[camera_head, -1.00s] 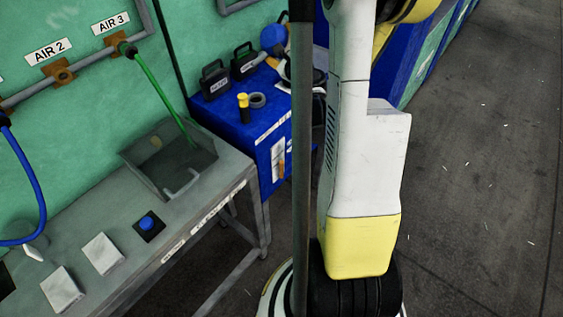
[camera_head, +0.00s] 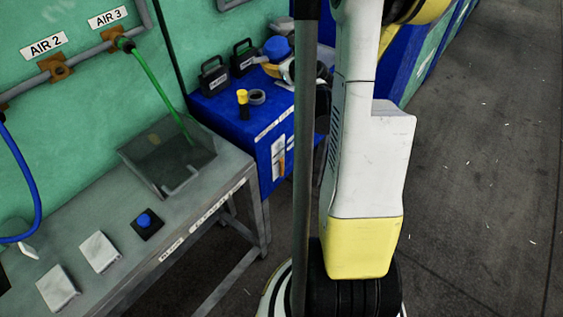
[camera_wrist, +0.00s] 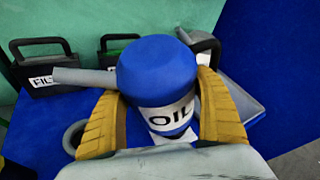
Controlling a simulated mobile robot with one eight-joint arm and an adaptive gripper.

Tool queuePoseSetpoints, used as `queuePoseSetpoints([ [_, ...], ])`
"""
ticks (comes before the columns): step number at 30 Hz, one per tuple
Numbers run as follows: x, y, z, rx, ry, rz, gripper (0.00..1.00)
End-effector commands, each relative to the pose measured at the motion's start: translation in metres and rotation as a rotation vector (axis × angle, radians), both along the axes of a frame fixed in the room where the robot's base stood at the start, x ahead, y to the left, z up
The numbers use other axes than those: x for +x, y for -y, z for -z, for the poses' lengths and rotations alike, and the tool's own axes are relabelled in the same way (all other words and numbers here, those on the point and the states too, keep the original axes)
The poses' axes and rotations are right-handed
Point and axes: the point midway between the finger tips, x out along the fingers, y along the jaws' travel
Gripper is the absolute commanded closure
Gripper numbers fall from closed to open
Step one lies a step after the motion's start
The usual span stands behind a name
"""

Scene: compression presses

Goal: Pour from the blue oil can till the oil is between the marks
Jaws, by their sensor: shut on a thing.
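The blue oil can (camera_head: 277,46) is above the far end of the blue bench top, near two black cans. In the wrist view the can (camera_wrist: 157,70) has a rounded blue top, a white OIL label and a grey spout (camera_wrist: 85,77) pointing left. My gripper (camera_wrist: 160,115) has its yellow fingers closed around the can's sides. My gripper also shows in the head view (camera_head: 270,69). The can's underside is hidden, so I cannot tell whether it touches the bench. A white panel with an orange strip (camera_head: 279,158) is on the bench front; no marks or oil level are readable.
Two black handled cans (camera_head: 213,77) (camera_head: 243,57) stand behind. A black post with a yellow top (camera_head: 242,103) and a grey ring (camera_head: 257,97) are on the blue bench (camera_head: 222,110). A grey tray (camera_wrist: 240,98) lies right of the can. A grey workbench (camera_head: 190,212) stands left.

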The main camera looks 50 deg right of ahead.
Motion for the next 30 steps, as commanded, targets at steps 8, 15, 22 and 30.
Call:
queuePoseSetpoints([
  [8, 0.000, 0.000, -0.003, -0.002, 0.001, 0.001, 0.65],
  [15, 0.000, 0.000, -0.020, -0.003, 0.002, 0.002, 0.65],
  [22, 0.000, 0.000, -0.038, -0.004, 0.002, 0.001, 0.65],
  [30, 0.000, 0.000, -0.047, -0.004, 0.002, 0.001, 0.65],
])
